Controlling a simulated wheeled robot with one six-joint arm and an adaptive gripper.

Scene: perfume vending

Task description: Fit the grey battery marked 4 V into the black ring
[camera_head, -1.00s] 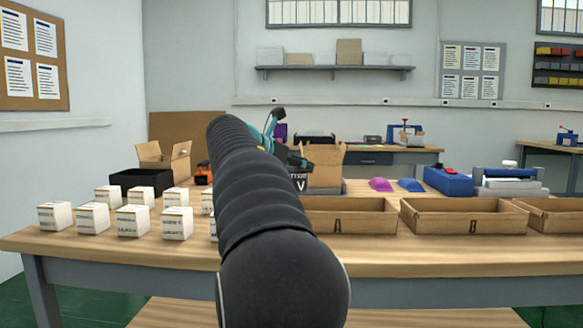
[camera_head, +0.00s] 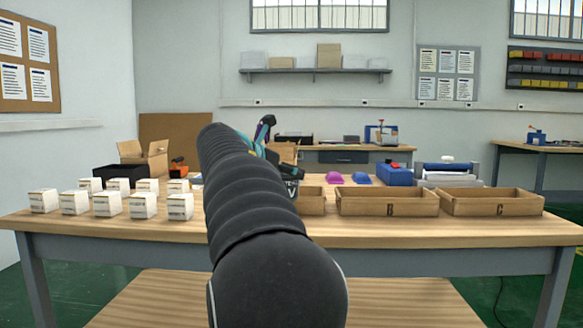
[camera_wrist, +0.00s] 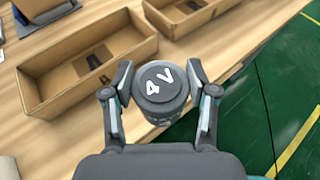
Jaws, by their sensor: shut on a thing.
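The grey battery (camera_wrist: 160,84) shows its round top, marked "4 V", in the wrist view. My gripper (camera_wrist: 160,74) is shut on it, one finger on each side. In the head view only a dark slice of the battery (camera_head: 292,188) with a white letter shows past my arm, above the front part of the table. My arm hides most of the gripper there. The battery's lower end is hidden under its top in the wrist view. I cannot make out the black ring in any view.
Open cardboard trays stand on the wooden table (camera_head: 400,232); tray B (camera_head: 388,207) and tray C (camera_head: 492,206) show clearly. Several small white boxes (camera_head: 108,203) stand at left. Purple pieces (camera_head: 334,178) and a blue device (camera_head: 395,175) stand behind the trays. The table's front edge borders green floor.

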